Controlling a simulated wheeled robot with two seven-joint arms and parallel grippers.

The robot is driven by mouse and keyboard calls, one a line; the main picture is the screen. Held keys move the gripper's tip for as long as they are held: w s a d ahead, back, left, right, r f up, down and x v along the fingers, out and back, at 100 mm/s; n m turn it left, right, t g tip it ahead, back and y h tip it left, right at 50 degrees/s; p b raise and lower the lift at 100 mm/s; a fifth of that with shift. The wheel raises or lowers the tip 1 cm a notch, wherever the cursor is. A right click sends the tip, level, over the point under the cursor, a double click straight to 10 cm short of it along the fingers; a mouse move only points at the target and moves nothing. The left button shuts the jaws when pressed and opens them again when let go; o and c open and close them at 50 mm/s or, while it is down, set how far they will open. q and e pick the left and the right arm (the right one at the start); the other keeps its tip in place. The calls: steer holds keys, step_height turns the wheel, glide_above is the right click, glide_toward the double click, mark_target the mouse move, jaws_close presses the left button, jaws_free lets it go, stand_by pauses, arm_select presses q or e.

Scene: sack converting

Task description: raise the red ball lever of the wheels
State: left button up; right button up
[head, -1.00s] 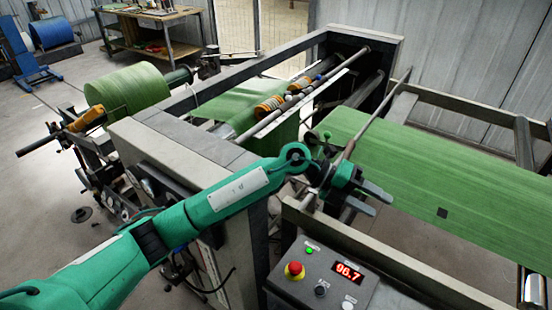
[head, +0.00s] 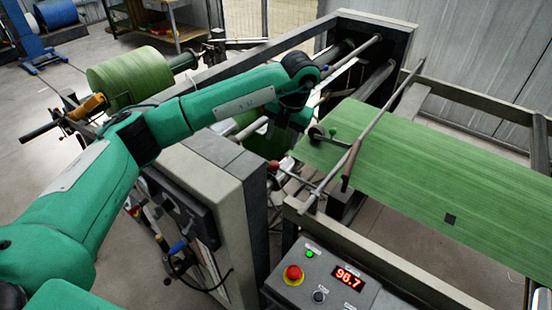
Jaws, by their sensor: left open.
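A small dark red ball (head: 272,166) shows at the end of a thin rod by the near frame, just below my wrist; I take it for the lever's ball. The rod slants down to the right. My left arm reaches across from the lower left and bends down over the rollers. My left gripper (head: 283,140) is open, above and close to the ball, largely hidden by the wrist; I cannot see contact. The orange wheels on the roller are hidden behind my arm. My right gripper is not in view.
A long grey bar (head: 385,115) and a brown-handled lever (head: 350,168) stand right of my wrist. A small dark wheel (head: 318,132) rests by the green web (head: 430,165). A control box (head: 325,275) with a red button stands in front.

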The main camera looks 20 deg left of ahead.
mark_target(275, 162)
arm_select(q)
steer(key=f+p, duration=0.1)
steer(key=f, duration=0.2)
steer(key=a+f+p, duration=0.1)
steer(key=f, duration=0.2)
steer(key=f+p, duration=0.1)
steer(key=f, duration=0.2)
steer(key=shift+w+a+f, duration=0.15)
steer(key=shift+a, duration=0.25)
steer(key=shift+a+f, duration=0.1)
steer(key=shift+f, duration=0.5)
